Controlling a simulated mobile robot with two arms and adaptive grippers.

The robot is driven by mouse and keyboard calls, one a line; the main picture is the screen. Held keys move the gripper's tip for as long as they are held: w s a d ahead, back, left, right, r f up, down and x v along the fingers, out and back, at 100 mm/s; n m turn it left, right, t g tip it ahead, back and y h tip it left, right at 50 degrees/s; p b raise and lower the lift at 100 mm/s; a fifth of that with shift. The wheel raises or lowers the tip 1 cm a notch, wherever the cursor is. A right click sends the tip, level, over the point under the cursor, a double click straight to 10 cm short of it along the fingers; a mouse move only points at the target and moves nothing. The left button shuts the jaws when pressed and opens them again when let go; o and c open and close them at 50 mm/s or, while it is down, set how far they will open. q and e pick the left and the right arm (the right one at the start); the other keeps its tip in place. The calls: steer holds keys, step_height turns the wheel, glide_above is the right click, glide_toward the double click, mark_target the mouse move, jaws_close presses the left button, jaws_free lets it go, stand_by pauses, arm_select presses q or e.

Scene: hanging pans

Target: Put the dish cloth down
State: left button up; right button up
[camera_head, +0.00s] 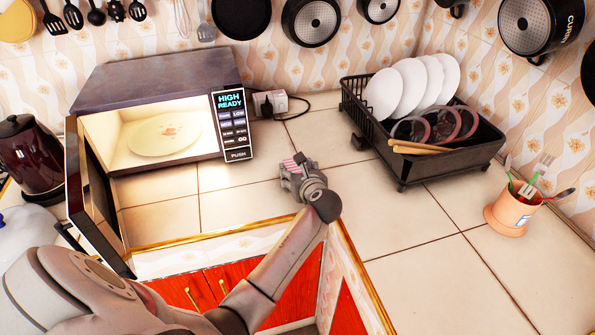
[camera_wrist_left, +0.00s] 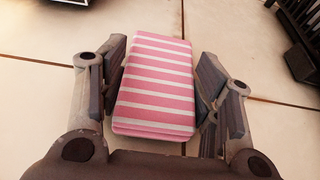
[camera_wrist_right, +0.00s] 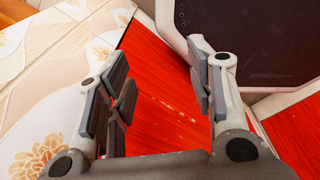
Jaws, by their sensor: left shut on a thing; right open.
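The dish cloth (camera_wrist_left: 155,85) is a folded pad with pink and white stripes. It sits between the fingers of my left gripper (camera_wrist_left: 162,90), which is shut on it. In the head view, my left gripper (camera_head: 294,168) is low over the tiled counter (camera_head: 392,216), right of the microwave. Only a small pink bit of the cloth (camera_head: 297,161) shows there. I cannot tell whether the cloth touches the tiles. My right gripper (camera_wrist_right: 163,98) is open and empty in the right wrist view, in front of red cabinet panels (camera_wrist_right: 160,85); it is out of the head view.
An open, lit microwave (camera_head: 160,75) with a plate (camera_head: 164,134) inside stands at left, its door (camera_head: 95,205) swung out. A dark kettle (camera_head: 32,155) is beside it. A dish rack (camera_head: 445,158) and utensil cup (camera_head: 512,213) stand at right. The counter's middle is clear.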

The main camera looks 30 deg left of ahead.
arm_select(q)
steer(key=shift+f, duration=0.15)
steer(key=o, duration=0.9)
steer(key=v, duration=1.2)
